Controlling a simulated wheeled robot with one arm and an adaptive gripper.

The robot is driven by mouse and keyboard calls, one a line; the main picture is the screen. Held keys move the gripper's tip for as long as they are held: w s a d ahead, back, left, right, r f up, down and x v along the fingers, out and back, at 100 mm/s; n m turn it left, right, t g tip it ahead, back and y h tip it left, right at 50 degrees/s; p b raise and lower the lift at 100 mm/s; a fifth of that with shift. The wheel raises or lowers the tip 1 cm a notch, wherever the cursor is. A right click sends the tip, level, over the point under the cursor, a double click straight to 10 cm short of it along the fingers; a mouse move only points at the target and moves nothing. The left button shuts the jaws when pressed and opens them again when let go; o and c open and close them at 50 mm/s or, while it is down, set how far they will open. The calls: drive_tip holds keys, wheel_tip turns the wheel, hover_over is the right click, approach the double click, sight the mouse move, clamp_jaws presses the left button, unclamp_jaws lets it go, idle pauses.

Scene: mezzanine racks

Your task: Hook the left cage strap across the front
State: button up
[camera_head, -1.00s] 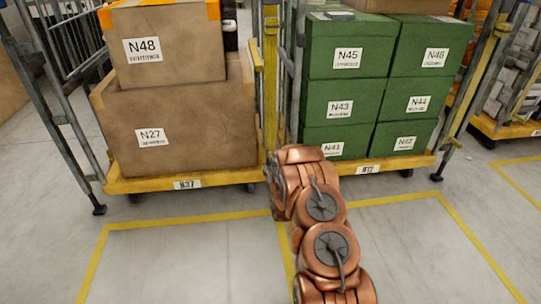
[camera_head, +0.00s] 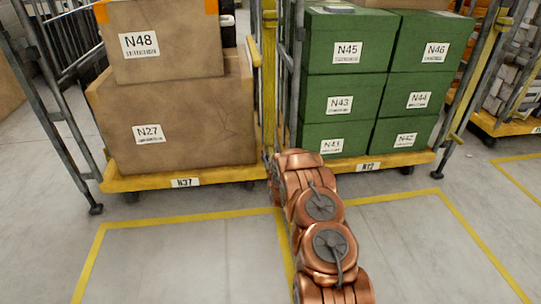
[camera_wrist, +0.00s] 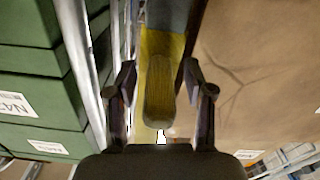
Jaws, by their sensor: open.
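The left cage has a yellow base (camera_head: 225,177) and holds two stacked brown boxes, the upper marked N48 (camera_head: 165,60) and the lower N27 (camera_head: 190,120). A yellow strap (camera_head: 268,90) hangs upright at this cage's right side, beside the neighbouring cage. In the wrist view the yellow strap (camera_wrist: 160,100) lies between the two fingers of my gripper (camera_wrist: 160,78), with a gap on each side. The fingers are open. In the head view my copper arm hides the gripper and the strap's lower end. Where the strap would hook is not clear.
A neighbouring cage with green boxes (camera_head: 345,95) stands close on the right, leaving a narrow gap. Its grey upright (camera_wrist: 85,70) runs near my gripper's left finger. The brown box (camera_wrist: 255,70) is close on the right. Yellow-lined floor in front (camera_head: 180,260) is clear.

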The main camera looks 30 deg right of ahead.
drive_tip(key=shift+w+d, duration=0.15)
drive_tip(key=shift+w, duration=0.2)
drive_tip(key=shift+c, duration=0.2)
clamp_jaws()
idle(0.5)
